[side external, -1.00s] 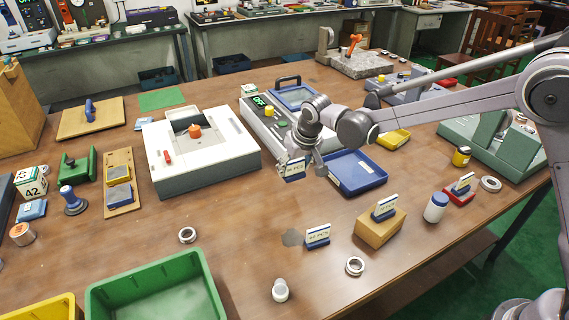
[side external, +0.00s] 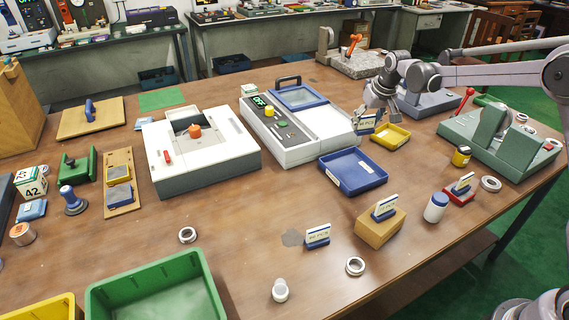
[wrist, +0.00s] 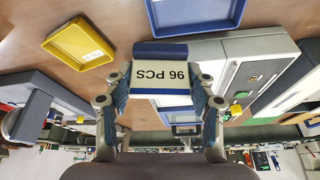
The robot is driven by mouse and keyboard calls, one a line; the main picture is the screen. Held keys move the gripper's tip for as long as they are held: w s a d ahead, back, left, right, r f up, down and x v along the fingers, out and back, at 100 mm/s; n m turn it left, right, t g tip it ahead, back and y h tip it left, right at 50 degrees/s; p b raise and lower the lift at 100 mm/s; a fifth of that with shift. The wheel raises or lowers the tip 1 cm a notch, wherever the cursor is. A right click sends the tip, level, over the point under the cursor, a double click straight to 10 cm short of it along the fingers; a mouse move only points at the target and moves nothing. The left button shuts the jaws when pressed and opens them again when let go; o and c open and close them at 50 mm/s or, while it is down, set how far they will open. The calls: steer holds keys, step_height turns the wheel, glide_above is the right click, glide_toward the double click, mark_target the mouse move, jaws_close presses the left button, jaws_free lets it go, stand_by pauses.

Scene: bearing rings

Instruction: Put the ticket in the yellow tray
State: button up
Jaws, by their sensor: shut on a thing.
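The ticket (side external: 366,125) is a white card lettered "96 PCS" with a blue base. My gripper (side external: 374,112) is shut on it and holds it above the table, just left of the yellow tray (side external: 388,147) in the side view. In the wrist view the ticket (wrist: 160,76) sits upside down between my two fingers (wrist: 160,92), its blue base pointing away from my palm. The yellow tray (wrist: 78,42) lies at the upper left there, with a white label and nothing else visible in it.
A blue tray (side external: 352,184) lies in front, and a white counting machine (side external: 325,122) stands to the left. Other tickets stand on the table (side external: 317,236), a wooden block (side external: 380,228) and a red base (side external: 459,196). A green machine (side external: 500,150) is at right.

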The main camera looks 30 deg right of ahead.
steer(key=s+d+m+h, duration=0.1)
steer(key=s+d, duration=0.1)
steer(key=d, duration=1.1)
steer(key=s+d+m, duration=0.1)
steer(key=s+d, duration=0.1)
steer(key=d, duration=1.1)
glide_toward(388, 135)
steer(key=shift+w+d+f, duration=0.1)
steer(key=shift+w+d, duration=0.1)
steer(key=shift+w, duration=0.25)
steer(key=shift+w+d+f, duration=0.1)
steer(key=shift+w+d, duration=0.05)
steer(key=shift+w, duration=0.25)
steer(key=shift+f, duration=2)
steer(key=shift+f, duration=0.1)
steer(key=o, duration=1.2)
